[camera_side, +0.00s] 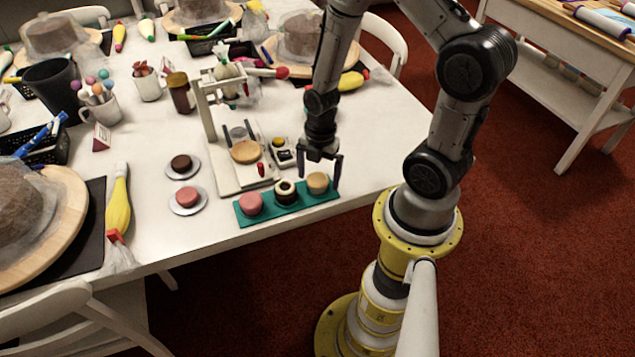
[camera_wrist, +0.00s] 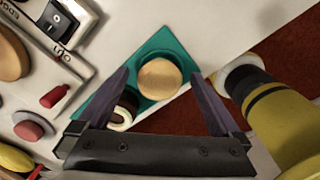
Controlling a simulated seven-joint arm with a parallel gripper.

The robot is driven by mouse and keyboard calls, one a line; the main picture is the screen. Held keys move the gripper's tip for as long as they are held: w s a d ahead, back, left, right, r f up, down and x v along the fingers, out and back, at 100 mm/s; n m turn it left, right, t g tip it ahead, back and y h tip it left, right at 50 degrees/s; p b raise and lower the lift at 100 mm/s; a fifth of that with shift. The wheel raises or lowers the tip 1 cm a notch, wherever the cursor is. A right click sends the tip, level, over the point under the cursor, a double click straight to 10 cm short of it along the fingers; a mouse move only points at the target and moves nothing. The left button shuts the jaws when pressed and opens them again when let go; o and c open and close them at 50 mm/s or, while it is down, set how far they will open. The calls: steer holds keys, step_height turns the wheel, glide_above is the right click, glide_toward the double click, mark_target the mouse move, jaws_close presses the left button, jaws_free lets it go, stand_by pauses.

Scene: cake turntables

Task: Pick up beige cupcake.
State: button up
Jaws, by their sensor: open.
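The beige cupcake (camera_side: 317,182) stands at the right end of a teal tray (camera_side: 300,204) near the table's front edge. In the wrist view the beige cupcake (camera_wrist: 160,79) lies in the middle, ahead of and between my fingers. My gripper (camera_side: 320,184) is open and empty, pointing down over that end of the tray. In the wrist view the fingers of my gripper (camera_wrist: 160,92) are spread wide on both sides of the cupcake. I cannot tell whether the fingertips are level with it or above it.
A dark cupcake with a pale ring (camera_side: 285,190) and a pink cupcake (camera_side: 251,203) share the tray. A white stand with a control box (camera_side: 282,153) is just behind. Saucers with a brown cake (camera_side: 181,164) and pink cake (camera_side: 188,197) lie left. The table right of the tray is clear.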

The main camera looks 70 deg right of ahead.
steer(key=c, duration=1.4)
